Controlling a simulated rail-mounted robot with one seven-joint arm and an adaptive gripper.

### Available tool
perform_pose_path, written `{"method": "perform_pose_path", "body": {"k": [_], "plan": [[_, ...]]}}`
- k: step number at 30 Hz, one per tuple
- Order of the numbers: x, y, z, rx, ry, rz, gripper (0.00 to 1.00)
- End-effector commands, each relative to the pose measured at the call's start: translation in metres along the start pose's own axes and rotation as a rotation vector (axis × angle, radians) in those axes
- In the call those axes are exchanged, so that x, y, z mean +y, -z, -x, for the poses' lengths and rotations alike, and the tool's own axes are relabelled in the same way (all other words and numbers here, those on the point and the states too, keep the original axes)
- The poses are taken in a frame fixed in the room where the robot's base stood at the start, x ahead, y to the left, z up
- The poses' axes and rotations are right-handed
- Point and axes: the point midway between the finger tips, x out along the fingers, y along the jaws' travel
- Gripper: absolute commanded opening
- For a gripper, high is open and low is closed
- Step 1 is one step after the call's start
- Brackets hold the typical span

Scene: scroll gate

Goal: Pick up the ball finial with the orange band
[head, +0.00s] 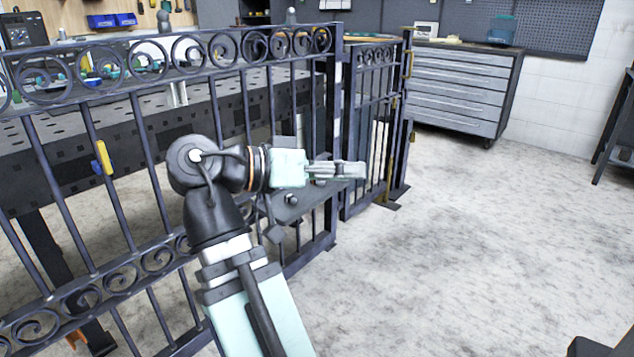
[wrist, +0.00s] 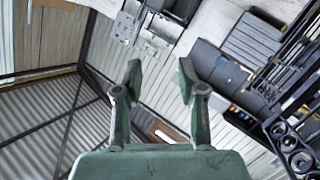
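No orange-banded ball finial can be made out in either view. In the head view, a grey ball finial (head: 291,15) tops the gate post, and another grey ball-topped piece (head: 164,20) stands further left. A small dark shelf (head: 308,205) on the gate carries dark rounded pieces (head: 291,199), partly hidden by my arm; no orange band shows on them. My gripper (head: 350,170) points right, above and in front of the shelf. In the wrist view my gripper (wrist: 161,78) has its fingers apart with nothing between them.
The dark scroll gate (head: 250,110) runs along the left beside my arm. A perforated workbench (head: 120,115) stands behind it. A grey drawer cabinet (head: 460,85) stands at the back.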

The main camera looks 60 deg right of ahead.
Motion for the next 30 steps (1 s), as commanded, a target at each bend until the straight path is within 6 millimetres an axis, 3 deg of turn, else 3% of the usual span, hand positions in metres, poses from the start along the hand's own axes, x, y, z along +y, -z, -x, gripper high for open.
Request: {"method": "perform_pose_path", "body": {"k": [6, 7, 11, 12, 23, 27, 30], "plan": [[0.000, 0.000, 0.000, 0.000, 0.000, 0.000, 0.40], [0.000, 0.000, 0.000, 0.000, 0.000, 0.000, 0.44], [0.000, 0.000, 0.000, 0.000, 0.000, 0.000, 0.90], [0.000, 0.000, 0.000, 0.000, 0.000, 0.000, 0.96], [0.002, 0.003, 0.001, 0.000, 0.000, 0.000, 0.96], [0.004, 0.020, 0.007, 0.004, -0.002, 0.019, 0.96], [-0.006, 0.050, 0.018, 0.012, -0.012, 0.063, 0.96]]}}
